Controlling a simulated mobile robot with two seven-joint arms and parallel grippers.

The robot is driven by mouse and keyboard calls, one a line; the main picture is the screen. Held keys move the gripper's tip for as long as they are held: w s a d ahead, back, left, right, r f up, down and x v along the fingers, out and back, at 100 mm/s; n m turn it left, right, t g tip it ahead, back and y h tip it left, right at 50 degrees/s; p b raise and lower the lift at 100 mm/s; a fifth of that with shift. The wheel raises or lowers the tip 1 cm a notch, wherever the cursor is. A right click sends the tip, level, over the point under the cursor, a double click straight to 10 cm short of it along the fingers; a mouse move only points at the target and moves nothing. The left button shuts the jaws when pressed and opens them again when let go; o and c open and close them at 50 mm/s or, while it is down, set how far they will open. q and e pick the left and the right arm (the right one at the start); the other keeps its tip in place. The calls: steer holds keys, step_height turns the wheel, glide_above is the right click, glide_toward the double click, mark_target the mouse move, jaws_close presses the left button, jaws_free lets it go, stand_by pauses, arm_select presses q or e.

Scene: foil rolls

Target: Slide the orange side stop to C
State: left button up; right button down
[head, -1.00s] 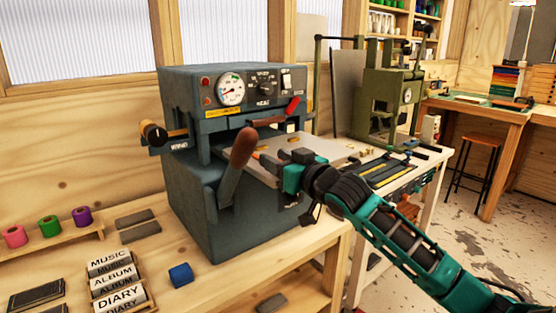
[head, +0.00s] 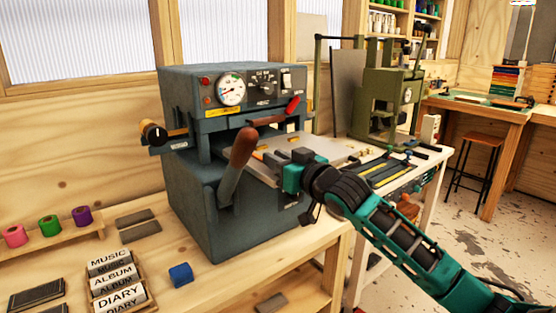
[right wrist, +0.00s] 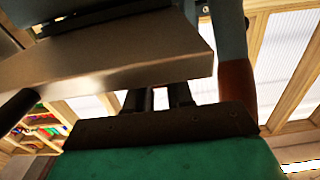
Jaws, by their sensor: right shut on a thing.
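The grey plate (head: 331,147) sticks out of the front of the blue-grey press (head: 235,125). Small orange pieces (head: 262,150) show on it at the left of my right gripper (head: 273,157). My right gripper is at the plate's front left, shut on what looks like the orange side stop; the fingertips hide the grip itself. In the right wrist view, the plate's underside (right wrist: 125,62) covers the fingertips, and the dark fingers (right wrist: 158,97) go up behind its edge. Mark C cannot be read. My left gripper is not in view.
The press lever with a brown knob (head: 243,147) stands close left of my right gripper. A green press (head: 388,105) is behind to the right. A blue block (head: 181,275) and a rack of MUSIC, ALBUM and DIARY labels (head: 118,285) lie on the bench.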

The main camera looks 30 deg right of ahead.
steer(key=shift+w+d+p, duration=0.1)
steer(key=shift+d+p, duration=0.6)
steer(key=shift+d, duration=0.9)
steer(key=c, duration=1.1)
jaws_free()
steer(key=shift+a, duration=0.1)
steer(key=shift+s+d, duration=0.15)
steer(key=shift+s, duration=2)
steer(key=shift+s+d, duration=0.2)
steer(key=shift+s, duration=1.95)
steer(key=shift+s+d, duration=0.15)
steer(key=shift+s, duration=2)
steer(key=shift+f, duration=0.1)
